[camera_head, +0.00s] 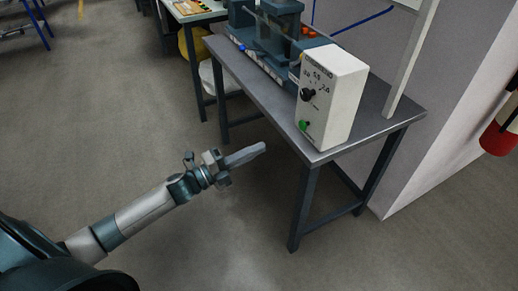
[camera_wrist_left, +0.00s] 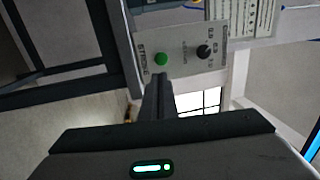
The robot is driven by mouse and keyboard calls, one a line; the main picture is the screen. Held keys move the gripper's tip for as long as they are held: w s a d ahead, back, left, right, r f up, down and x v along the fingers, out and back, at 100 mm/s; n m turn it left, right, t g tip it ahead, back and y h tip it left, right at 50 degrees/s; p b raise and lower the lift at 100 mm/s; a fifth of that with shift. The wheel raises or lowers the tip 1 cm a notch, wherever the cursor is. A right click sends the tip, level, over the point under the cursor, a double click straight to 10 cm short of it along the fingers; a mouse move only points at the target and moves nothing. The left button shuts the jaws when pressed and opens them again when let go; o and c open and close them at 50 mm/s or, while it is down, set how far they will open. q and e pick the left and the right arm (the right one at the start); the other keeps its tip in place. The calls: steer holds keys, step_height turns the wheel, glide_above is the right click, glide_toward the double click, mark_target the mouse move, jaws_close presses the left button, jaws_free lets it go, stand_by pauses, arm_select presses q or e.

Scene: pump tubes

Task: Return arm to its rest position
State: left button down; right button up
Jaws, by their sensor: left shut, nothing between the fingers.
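My left gripper (camera_head: 245,155) is shut and empty in the head view, at the end of my arm coming in from the lower left. It is over the floor, apart from the table, and points right towards the table's near edge. Its closed fingers also show in the left wrist view (camera_wrist_left: 158,95), below the control box. The white control box (camera_head: 335,98) stands on the table's near end, with a black knob (camera_head: 308,94) and a green button (camera_head: 303,125). In the left wrist view the box (camera_wrist_left: 180,48) shows the green button (camera_wrist_left: 161,59) and knob (camera_wrist_left: 204,51). My right gripper is not in view.
The grey table (camera_head: 255,92) carries a dark blue machine (camera_head: 270,35) behind the box. A white post (camera_head: 412,58) stands at its right edge. The floor (camera_head: 100,120) left of the table is clear.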

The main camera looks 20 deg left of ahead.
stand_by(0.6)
arm_select(q)
steer(key=s+a+f+n+g+y, duration=0.1)
steer(key=s+f+n+y, duration=0.3)
steer(key=f, duration=0.6)
steer(key=a+f+n+y, duration=0.1)
steer(key=f+n+y, duration=0.1)
steer(key=f+n, duration=0.55)
steer(key=s+f+n+g+y, duration=0.1)
steer(key=s+f+n+y, duration=0.2)
steer(key=f, duration=0.9)
steer(key=s+d+f+n+g, duration=0.4)
steer(key=s+f, duration=0.7)
steer(key=s, duration=0.1)
steer(key=s+d+f+n+g+y, duration=0.1)
steer(key=s+d+f+n+g, duration=0.3)
steer(key=s+f, duration=0.7)
steer(key=shift+s+d+f+n+y, duration=0.15)
steer(key=shift+s+d+n+y, duration=0.2)
steer(key=shift+s+d, duration=0.35)
